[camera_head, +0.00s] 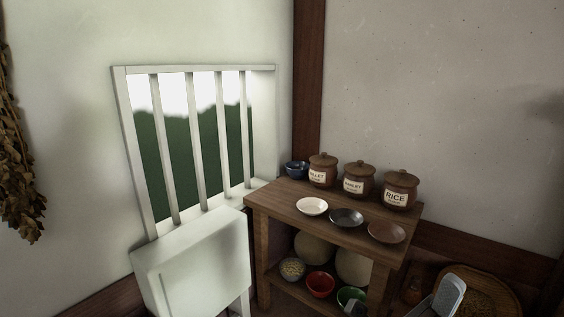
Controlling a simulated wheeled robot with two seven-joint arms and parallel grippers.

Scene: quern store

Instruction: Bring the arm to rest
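A pale grey part with a ribbed pad, which looks like a finger of my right gripper (448,292), shows at the bottom right edge, in front of a round woven basket (482,294). The rest of that gripper is cut off, so its opening is unclear. A small grey tip also shows at the bottom edge by the green bowl; I cannot tell what it belongs to. My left gripper is not in view. I see nothing held.
A wooden shelf table (278,205) carries a blue bowl (296,169), three labelled brown jars (358,181) and three shallow dishes (346,218). Its lower shelf holds several bowls, including a red one (320,284). A white stand (195,262) is below the barred window (187,130).

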